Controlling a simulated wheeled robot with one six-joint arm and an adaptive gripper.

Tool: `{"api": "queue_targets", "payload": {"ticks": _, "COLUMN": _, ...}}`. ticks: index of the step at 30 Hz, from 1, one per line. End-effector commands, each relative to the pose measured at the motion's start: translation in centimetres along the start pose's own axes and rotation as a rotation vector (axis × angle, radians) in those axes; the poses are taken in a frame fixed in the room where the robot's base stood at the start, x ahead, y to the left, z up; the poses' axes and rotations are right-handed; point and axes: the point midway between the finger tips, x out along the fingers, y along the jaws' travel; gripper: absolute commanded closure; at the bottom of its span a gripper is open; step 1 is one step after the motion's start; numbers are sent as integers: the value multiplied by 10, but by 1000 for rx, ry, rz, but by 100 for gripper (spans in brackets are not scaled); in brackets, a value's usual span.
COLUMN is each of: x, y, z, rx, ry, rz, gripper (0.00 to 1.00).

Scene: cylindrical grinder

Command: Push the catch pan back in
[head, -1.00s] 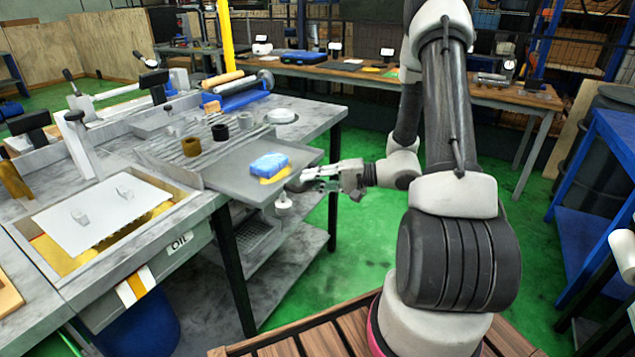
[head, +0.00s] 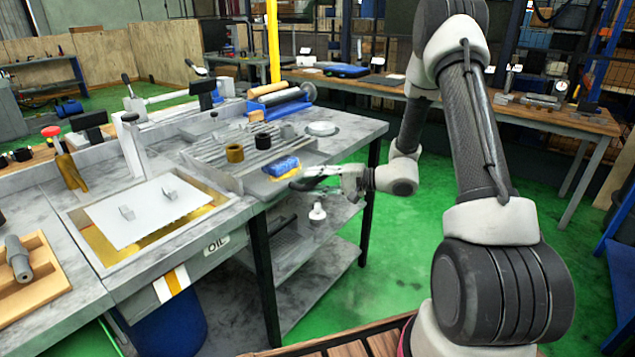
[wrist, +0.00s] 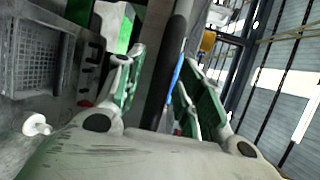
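The grey catch pan (head: 259,187) lies on the machine table at its near right edge, with only a short part showing beyond the ribbed area. A blue sponge with a yellow underside (head: 282,167) rests on it. My gripper (head: 302,180) is at the pan's outer edge, with its fingers pointing left toward it. In the wrist view the two fingers (wrist: 160,88) stand apart, with a dark strip and a bit of blue between them. I cannot tell whether they touch the pan.
A white knob-like part (head: 317,212) hangs just below my gripper. A brown cup (head: 235,153) and a dark cup (head: 262,141) stand on the ribbed area. An oil tray with a white plate (head: 146,212) is at the left. Green floor right of the table is clear.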

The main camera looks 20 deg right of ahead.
Motion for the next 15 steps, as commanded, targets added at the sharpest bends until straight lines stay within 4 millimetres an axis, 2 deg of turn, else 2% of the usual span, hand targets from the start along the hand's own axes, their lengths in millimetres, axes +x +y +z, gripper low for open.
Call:
{"api": "queue_targets", "payload": {"ticks": 9, "x": -3, "y": 0, "z": 0, "rx": 0, "ry": 0, "rz": -1, "gripper": 61}}
{"api": "queue_targets", "payload": {"ticks": 11, "x": -9, "y": 0, "z": 0, "rx": 0, "ry": 0, "rz": -1, "gripper": 61}}
{"api": "queue_targets", "payload": {"ticks": 15, "x": -35, "y": 0, "z": -1, "rx": 0, "ry": 3, "rz": 0, "gripper": 61}}
